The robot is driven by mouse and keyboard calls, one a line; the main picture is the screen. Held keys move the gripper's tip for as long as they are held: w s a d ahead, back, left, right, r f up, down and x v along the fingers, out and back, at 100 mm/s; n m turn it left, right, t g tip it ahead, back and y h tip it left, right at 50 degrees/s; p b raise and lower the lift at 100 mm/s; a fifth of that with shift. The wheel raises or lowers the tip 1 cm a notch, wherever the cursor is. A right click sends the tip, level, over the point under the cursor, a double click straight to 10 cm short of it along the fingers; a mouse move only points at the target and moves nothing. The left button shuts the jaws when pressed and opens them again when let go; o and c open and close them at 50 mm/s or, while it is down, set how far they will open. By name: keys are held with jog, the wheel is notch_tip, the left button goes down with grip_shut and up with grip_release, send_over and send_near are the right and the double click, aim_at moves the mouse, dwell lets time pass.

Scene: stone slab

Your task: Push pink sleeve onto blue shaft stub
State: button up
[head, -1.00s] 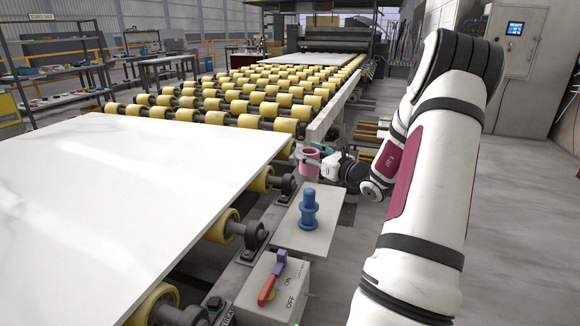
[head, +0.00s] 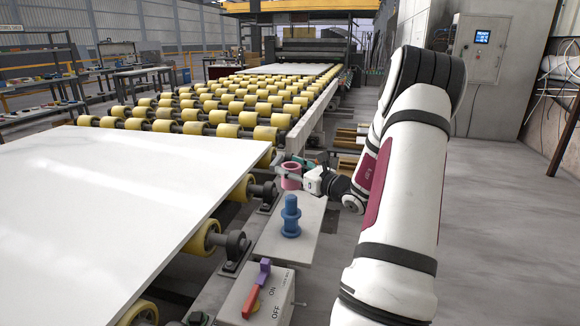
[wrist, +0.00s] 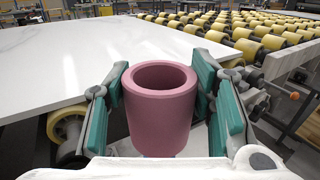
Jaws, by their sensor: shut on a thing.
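The pink sleeve (head: 291,176) is a short open-topped tube, upright, held between the fingers of my gripper (head: 296,172). The wrist view shows the sleeve (wrist: 159,105) large, with teal finger pads (wrist: 205,85) on both sides. The blue shaft stub (head: 291,215) stands upright on a pale grey plate (head: 315,215) beside the conveyor. In the head view the sleeve is behind the stub, apart from it. The stub's top is uncovered.
A large white slab (head: 110,190) lies on yellow rollers (head: 205,238) to the left. A grey switch box (head: 285,290) with a red and purple lever (head: 256,290) stands in front of the plate. Clear floor (head: 500,220) lies at right.

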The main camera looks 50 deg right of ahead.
aim_at(291, 196)
jog(key=shift+f+b, duration=0.7)
jog(key=shift+f, duration=0.65)
jog(key=shift+f+b, duration=2.35)
jog(key=shift+f, duration=1.15)
dwell(0.3)
jog(key=o, duration=1.3)
jog(key=s+a, duration=0.1)
jog(key=s, duration=1.1)
jog(key=shift+a, duration=0.35)
jog(key=shift+w, duration=0.1)
